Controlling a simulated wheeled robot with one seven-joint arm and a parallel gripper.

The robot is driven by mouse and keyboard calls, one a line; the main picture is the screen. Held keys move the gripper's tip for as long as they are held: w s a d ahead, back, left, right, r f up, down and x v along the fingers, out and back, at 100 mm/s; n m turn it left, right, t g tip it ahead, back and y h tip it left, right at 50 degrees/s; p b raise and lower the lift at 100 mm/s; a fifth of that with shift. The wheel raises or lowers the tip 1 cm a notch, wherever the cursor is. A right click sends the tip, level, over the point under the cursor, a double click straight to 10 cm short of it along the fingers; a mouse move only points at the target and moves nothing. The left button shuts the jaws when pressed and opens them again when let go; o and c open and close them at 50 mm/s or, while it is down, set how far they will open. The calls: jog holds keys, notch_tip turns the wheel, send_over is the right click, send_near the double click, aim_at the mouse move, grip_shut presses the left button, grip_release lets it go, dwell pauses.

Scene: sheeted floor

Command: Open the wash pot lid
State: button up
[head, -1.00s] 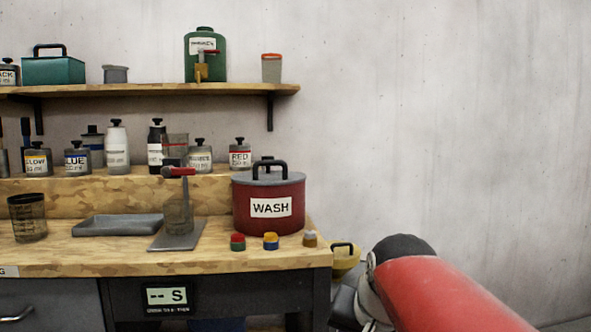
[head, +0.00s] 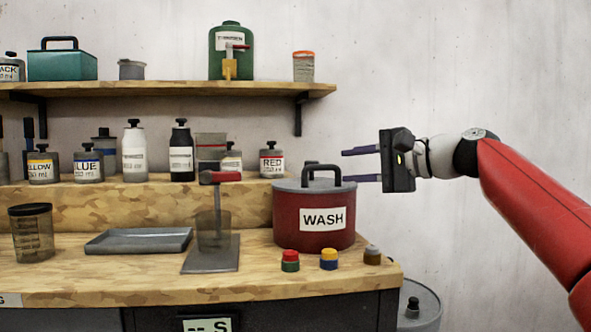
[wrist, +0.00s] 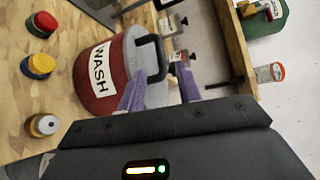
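The red wash pot (head: 286,222) with a white WASH label stands upright on the bench's right part. Its grey lid (head: 290,186) sits on top, with a black arched handle (head: 322,168). My gripper (head: 344,166) is in from the right at lid height, fingers pointing left, open with a clear gap between them. In the wrist view the pot (wrist: 97,90) and the handle (wrist: 150,55) lie just beyond the two purple fingers (wrist: 160,90). The fingers look empty; whether the lower one touches the lid, I cannot tell.
Small capped pots (head: 329,259) stand in front of the wash pot. Bottles (head: 272,162) line the riser behind; a shelf (head: 170,89) runs above. The wall side at right is free.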

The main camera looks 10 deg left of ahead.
aim_at(326, 167)
jog(key=p+x, duration=0.2)
jog(key=x, duration=0.5)
jog(key=shift+w+a, duration=0.2)
jog(key=shift+a, duration=0.05)
grip_shut()
